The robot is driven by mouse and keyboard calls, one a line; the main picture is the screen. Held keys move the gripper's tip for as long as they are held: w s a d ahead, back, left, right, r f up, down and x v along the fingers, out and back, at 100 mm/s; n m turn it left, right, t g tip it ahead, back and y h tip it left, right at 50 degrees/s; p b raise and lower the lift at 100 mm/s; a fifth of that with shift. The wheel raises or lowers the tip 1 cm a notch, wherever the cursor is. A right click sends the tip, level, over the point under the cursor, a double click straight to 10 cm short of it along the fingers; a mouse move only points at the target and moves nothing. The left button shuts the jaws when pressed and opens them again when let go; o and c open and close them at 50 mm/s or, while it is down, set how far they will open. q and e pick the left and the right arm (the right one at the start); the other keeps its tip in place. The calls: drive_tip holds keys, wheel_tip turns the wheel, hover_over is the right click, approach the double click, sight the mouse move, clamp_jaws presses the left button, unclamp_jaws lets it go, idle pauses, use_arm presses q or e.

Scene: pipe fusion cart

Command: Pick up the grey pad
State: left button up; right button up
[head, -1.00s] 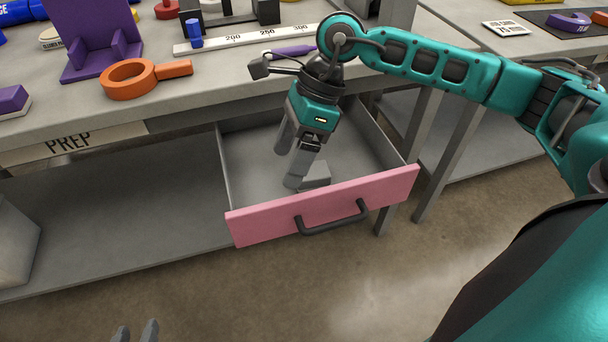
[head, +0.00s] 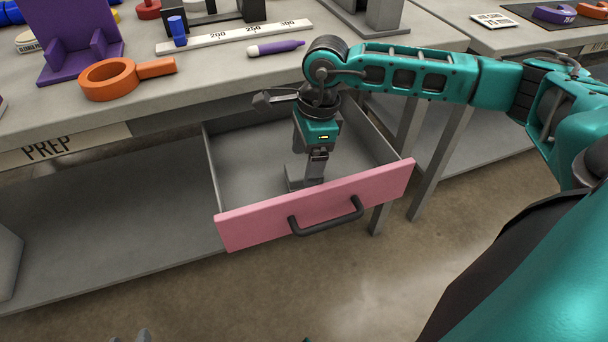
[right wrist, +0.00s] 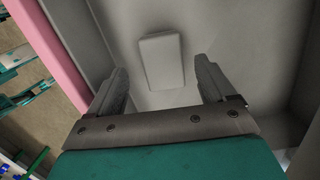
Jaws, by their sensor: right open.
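The grey pad (right wrist: 162,60) is a pale rounded block lying flat on the floor of the open drawer. In the right wrist view it shows whole, ahead of and between my right fingertips, with a gap on both sides. My right gripper (head: 308,180) points down into the drawer and is open and empty. In the head view the gripper largely hides the pad. Only the tips of my left gripper (head: 134,337) show at the bottom edge, too little to tell its opening.
The drawer's pink front (head: 318,205) with a dark handle (head: 327,216) stands close in front of my right gripper, with grey side walls around. The bench above holds an orange ring tool (head: 112,80), a purple marker (head: 275,48), a white ruler (head: 232,36) and a purple stand (head: 78,45).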

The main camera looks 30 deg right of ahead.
sight(304, 169)
drive_tip(key=f, duration=0.4)
drive_tip(key=shift+w+a+b, duration=0.1)
drive_tip(key=shift+w+b, duration=0.15)
drive_tip(key=shift+b, duration=0.05)
drive_tip(key=shift+c, duration=0.2)
drive_tip(key=c, duration=1)
wheel_tip(304, 169, up, 20)
drive_tip(key=p, duration=0.3)
drive_tip(key=o, duration=0.5)
drive_tip(key=c, duration=0.4)
